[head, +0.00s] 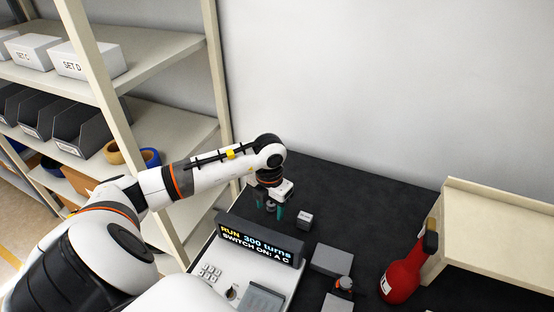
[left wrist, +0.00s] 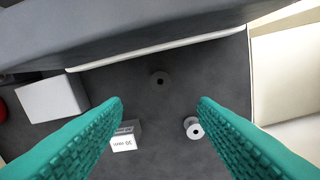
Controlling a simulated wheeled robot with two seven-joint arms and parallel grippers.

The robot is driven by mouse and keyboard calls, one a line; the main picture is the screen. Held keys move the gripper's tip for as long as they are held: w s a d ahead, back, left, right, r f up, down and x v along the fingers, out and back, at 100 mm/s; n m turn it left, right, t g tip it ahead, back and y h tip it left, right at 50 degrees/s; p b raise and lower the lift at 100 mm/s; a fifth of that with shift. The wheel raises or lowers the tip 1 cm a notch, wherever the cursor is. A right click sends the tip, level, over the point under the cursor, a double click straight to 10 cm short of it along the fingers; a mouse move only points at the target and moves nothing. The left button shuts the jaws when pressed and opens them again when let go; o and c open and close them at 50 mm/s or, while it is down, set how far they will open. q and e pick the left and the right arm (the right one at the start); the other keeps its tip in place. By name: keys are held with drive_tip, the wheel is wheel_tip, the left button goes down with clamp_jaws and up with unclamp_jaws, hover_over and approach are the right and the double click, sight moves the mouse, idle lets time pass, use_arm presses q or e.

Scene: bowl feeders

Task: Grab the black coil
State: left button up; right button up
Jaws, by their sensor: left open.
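The black coil (left wrist: 160,79) is a dark round disc with a hole in its middle, lying on the dark table top. In the left wrist view it shows beyond and between the fingertips, apart from them. I cannot make it out in the head view. My left gripper (head: 274,210) points down over the table behind the display unit. Its teal fingers (left wrist: 160,102) are spread wide with nothing between them. My right gripper is in neither view.
A pale spool (left wrist: 193,128) and a small block marked "30 mm" (left wrist: 125,140) stand near the fingers. A display unit (head: 262,240) reads "RUN 300 turns, SWITCH ON: A C". A grey box (head: 331,260) and a red bottle (head: 400,281) stand to the right.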

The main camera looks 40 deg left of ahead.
use_arm(q)
drive_tip(key=f, duration=0.1)
drive_tip(key=f+p, duration=0.1)
drive_tip(key=f, duration=0.3)
drive_tip(key=shift+s+p, duration=0.3)
drive_tip(key=shift+s, duration=0.05)
drive_tip(key=shift+w+f, duration=0.1)
drive_tip(key=shift+f, duration=0.5)
wheel_tip(320, 180, down, 4)
drive_tip(key=shift+r+p, duration=0.15)
drive_tip(key=shift+p, duration=0.85)
drive_tip(key=shift+f, duration=0.6)
drive_tip(key=c, duration=1)
